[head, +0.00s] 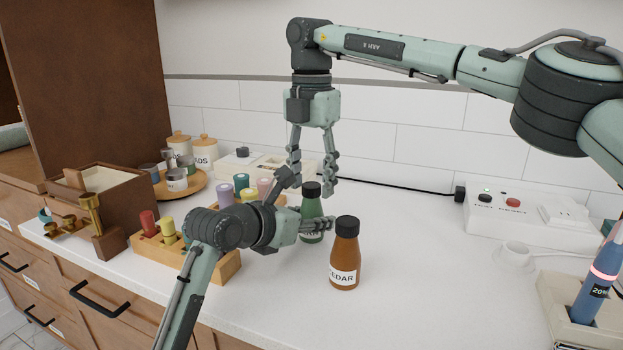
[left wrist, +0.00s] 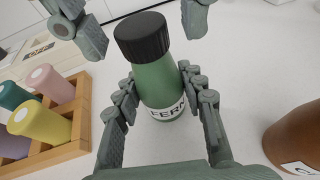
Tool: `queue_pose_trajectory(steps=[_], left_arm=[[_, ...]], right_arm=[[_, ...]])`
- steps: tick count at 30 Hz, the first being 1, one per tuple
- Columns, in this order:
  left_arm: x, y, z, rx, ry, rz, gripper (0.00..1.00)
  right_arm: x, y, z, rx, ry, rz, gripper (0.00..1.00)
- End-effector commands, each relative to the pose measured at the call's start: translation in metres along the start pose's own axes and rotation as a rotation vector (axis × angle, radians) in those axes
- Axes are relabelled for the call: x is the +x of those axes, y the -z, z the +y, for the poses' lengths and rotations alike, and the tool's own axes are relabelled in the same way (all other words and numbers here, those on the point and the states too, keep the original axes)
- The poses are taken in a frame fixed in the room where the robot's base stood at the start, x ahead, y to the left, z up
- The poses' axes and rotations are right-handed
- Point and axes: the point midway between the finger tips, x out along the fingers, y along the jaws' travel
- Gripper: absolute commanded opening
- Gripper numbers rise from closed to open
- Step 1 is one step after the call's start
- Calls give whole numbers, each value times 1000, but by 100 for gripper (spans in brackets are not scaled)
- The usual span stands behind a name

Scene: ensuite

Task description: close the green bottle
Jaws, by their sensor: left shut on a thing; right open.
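The green bottle (head: 312,209), labelled FERN in the left wrist view (left wrist: 160,82), stands upright on the white counter. Its black cap (left wrist: 142,36) sits on its top; I cannot tell whether it is screwed tight. My left gripper (head: 315,226) is shut on the bottle's body, with fingers on both sides of it in the left wrist view (left wrist: 158,98). My right gripper (head: 312,184) points down from above, open, its fingers apart on either side of the cap (head: 311,189). In the head view the left gripper hides part of the bottle's lower body.
A brown CEDAR bottle (head: 345,252) with a black cap stands just right of and in front of the green bottle. A wooden rack (head: 222,268) with coloured rolls is to the left. A power strip (head: 525,222) and a charging stand lie at the right.

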Motion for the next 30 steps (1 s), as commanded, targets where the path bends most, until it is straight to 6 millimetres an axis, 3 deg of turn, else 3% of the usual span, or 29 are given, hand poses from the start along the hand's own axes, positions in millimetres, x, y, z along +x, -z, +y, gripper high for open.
queue_pose_trajectory(steps=[9, 22, 26, 30], left_arm=[[0, 0, 0, 0, -1, 1, 0], [0, 0, 0, 0, 0, 1, 0], [0, 0, 0, 0, 0, 1, 0], [0, 0, 0, 0, 0, 1, 0]], right_arm=[[-39, 0, 1, -1, -2, -1, 49], [-43, 0, 0, -23, -1, 0, 46], [-45, 0, 0, -152, -1, -1, 46], [-51, 0, 0, -430, 0, -1, 46]])
